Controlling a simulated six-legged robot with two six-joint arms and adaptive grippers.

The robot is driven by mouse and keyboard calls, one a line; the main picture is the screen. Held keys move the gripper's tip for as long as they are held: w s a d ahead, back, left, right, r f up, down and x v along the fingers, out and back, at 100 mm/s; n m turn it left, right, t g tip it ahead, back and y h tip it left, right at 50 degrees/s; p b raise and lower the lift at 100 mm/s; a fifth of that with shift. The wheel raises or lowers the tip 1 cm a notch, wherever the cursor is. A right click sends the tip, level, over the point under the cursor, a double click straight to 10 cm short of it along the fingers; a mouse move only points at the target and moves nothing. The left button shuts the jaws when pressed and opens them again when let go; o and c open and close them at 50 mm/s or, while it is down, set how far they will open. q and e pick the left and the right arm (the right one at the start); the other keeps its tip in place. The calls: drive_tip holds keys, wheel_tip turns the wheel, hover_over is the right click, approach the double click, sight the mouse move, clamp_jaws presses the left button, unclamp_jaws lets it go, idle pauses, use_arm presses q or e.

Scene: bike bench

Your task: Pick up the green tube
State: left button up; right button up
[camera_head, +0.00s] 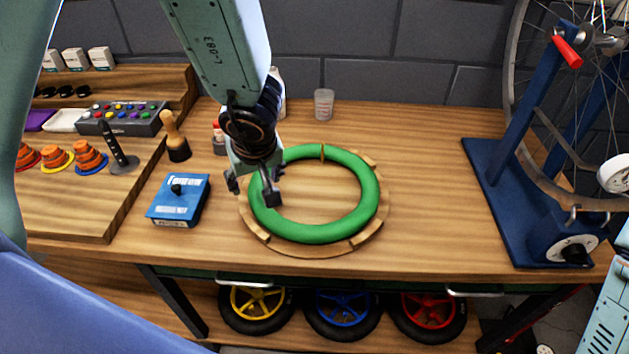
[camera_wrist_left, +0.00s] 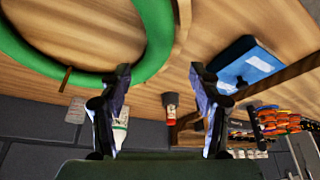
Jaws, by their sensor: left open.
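The green tube (camera_head: 371,198) is a ring lying flat on a round wooden holder (camera_head: 314,251) in the middle of the bench. In the head view my left gripper (camera_head: 252,193) hangs over the ring's left side, fingers pointing down. In the left wrist view the gripper (camera_wrist_left: 160,88) has its fingers spread wide with nothing between them. The tube (camera_wrist_left: 157,40) shows there at the upper left, beyond the left finger. Whether a finger touches the tube I cannot tell. My right gripper is not visible.
A blue box (camera_head: 178,200) lies left of the ring, with a wooden-handled tool (camera_head: 175,137) behind it. A clear cup (camera_head: 324,104) stands at the back. A blue wheel stand (camera_head: 500,200) occupies the right. Bench surface between ring and stand is clear.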

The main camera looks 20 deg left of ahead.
sight(260, 199)
use_arm(q)
drive_tip(key=shift+s+d+m, duration=0.2)
drive_tip(key=shift+d+m, duration=0.2)
drive_tip(key=shift+d, duration=0.1)
drive_tip(key=shift+s+d, duration=0.1)
drive_tip(key=shift+d, duration=0.05)
drive_tip(key=shift+f+b, duration=0.25)
drive_tip(key=shift+b, duration=0.15)
drive_tip(key=shift+a+b+x, duration=0.25)
drive_tip(key=shift+b+x, duration=0.55)
drive_tip(key=shift+x, duration=0.55)
drive_tip(key=shift+d+f+b, duration=0.15)
drive_tip(key=shift+d+b, duration=0.05)
drive_tip(key=shift+b, duration=0.25)
drive_tip(key=shift+f+b, duration=0.3)
drive_tip(key=shift+b, duration=0.05)
drive_tip(key=b+x, duration=0.3)
drive_tip(key=x, duration=0.1)
drive_tip(key=shift+a, duration=0.1)
drive_tip(key=shift+s+r, duration=0.15)
drive_tip(key=shift+r, duration=0.05)
drive_tip(key=shift+f, duration=0.1)
drive_tip(key=c, duration=1.3)
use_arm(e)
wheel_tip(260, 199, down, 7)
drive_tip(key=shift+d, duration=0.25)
